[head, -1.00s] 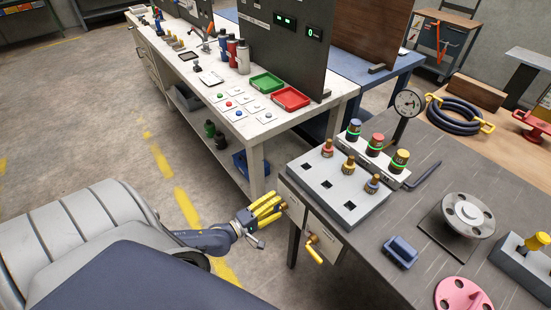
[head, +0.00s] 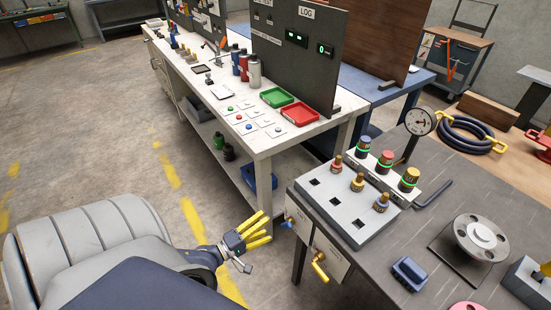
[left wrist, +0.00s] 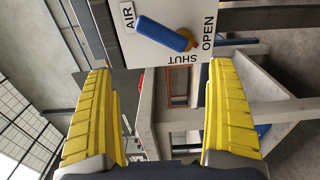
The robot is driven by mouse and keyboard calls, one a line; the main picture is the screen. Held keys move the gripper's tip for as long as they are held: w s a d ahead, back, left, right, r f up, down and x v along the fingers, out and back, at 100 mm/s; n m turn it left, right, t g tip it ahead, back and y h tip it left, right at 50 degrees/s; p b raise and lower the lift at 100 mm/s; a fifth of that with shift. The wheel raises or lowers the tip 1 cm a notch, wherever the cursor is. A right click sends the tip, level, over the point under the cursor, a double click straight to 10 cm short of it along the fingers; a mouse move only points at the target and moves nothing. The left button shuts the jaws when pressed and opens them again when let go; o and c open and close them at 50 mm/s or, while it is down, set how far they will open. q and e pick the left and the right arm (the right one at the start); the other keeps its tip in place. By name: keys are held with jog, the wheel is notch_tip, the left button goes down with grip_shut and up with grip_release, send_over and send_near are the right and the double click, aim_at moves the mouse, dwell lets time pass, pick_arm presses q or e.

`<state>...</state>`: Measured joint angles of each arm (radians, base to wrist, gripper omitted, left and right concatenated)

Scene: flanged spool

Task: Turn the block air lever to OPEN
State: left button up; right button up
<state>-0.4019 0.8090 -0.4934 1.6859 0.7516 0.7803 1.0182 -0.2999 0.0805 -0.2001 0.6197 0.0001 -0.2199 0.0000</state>
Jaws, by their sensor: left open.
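In the left wrist view the blue lever (left wrist: 163,33) lies on a white panel marked AIR, SHUT and OPEN. It slants, with its lower right end near the space between SHUT and OPEN; I cannot tell its exact setting. My left gripper (head: 265,228) has yellow fingers, is open and empty, and is a short way left of the lever, apart from it. Its spread fingers (left wrist: 160,100) show below the panel in the left wrist view. My right gripper is out of view.
A yellow handle (head: 320,267) sticks out of the block stand's front near the lever. A gauge (head: 418,121), a flanged disc (head: 480,238) and a blue part (head: 409,273) stand on the dark table. A white workbench (head: 262,142) stands behind.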

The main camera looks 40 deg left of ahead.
pick_arm(q)
jog(key=shift+v, duration=2.7)
